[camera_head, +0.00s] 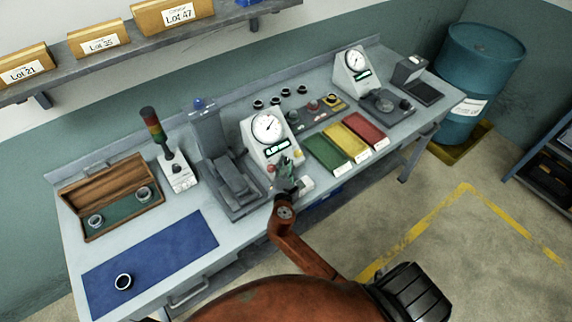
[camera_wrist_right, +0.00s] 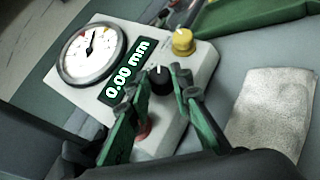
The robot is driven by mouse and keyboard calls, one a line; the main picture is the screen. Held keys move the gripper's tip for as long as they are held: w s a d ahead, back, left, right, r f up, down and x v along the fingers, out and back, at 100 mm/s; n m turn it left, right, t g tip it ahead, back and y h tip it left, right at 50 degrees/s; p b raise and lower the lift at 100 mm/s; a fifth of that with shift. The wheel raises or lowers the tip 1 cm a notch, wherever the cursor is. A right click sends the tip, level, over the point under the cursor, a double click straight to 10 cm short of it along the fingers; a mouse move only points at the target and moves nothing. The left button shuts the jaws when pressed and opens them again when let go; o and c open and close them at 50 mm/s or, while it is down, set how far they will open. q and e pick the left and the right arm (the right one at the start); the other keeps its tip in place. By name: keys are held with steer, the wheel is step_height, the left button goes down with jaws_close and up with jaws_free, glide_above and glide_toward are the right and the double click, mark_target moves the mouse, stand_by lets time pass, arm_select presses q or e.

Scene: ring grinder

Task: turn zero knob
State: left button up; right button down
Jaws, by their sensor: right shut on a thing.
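The gauge unit (camera_head: 262,132) stands at the middle of the bench, with a round dial and a lit display. In the right wrist view the display (camera_wrist_right: 127,72) reads 0.00 mm and the dial (camera_wrist_right: 90,52) has a dark needle. A black knob (camera_wrist_right: 160,75) with a white mark sits on its face, between a yellow knob (camera_wrist_right: 183,42) and a red button (camera_wrist_right: 143,130). My right gripper (camera_head: 286,166) is at the front of the unit, its green fingers shut around the black knob. The fingers hide part of the knob. My left gripper is not in view.
A white cloth (camera_wrist_right: 272,110) lies beside the unit. Red, yellow and green trays (camera_head: 326,153) are to its right, a grey press-like device (camera_head: 232,180) to its left. A blue mat (camera_head: 150,262) with a ring and an open wooden case (camera_head: 110,197) lie further left.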

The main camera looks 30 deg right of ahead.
steer(key=c, duration=1.7)
jaws_free()
steer(key=shift+c, duration=0.2)
steer(key=shift+s, duration=0.15)
steer(key=v, duration=1.2)
